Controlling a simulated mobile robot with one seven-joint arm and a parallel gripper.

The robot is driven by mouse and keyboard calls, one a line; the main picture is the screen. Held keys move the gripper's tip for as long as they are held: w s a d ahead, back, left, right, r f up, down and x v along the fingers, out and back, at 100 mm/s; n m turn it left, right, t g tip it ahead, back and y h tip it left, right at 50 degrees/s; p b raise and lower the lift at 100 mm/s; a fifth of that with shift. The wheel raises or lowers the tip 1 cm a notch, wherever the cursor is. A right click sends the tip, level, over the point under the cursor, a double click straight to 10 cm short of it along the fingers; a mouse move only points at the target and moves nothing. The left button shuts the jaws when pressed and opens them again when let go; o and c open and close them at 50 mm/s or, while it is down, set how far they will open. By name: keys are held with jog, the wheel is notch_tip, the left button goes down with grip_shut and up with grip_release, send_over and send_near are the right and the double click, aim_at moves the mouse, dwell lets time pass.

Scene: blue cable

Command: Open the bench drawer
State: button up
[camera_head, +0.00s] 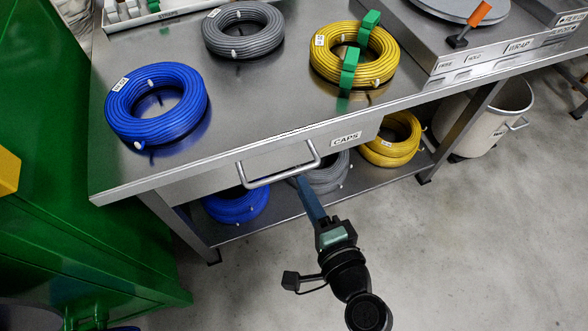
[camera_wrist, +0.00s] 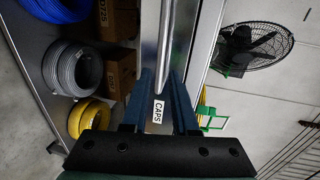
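The bench drawer (camera_head: 220,178) is a steel front under the bench top, marked with a white CAPS label (camera_head: 345,139). It looks shut, its front close under the bench edge. Its silver bar handle (camera_head: 282,180) stands out from the front. My gripper (camera_head: 303,183) is at the right part of the handle, reaching up from below. In the wrist view, the two blue fingers (camera_wrist: 162,80) are apart, with the metal handle bar (camera_wrist: 164,50) running between them and the CAPS label (camera_wrist: 158,111) visible in the gap. I cannot tell whether a finger touches the bar.
Blue (camera_head: 157,100), grey (camera_head: 243,28) and yellow (camera_head: 355,55) cable coils lie on the bench top. More coils sit on the lower shelf (camera_head: 270,228). A green cabinet (camera_head: 60,150) stands at left, a pale bin (camera_head: 490,120) at right. The floor in front is clear.

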aim_at(295, 173)
jog(key=x, duration=0.6)
jog(key=shift+b, duration=0.35)
jog(key=shift+c, duration=0.2)
grip_shut()
jog(key=shift+r, duration=0.1)
dwell(0.8)
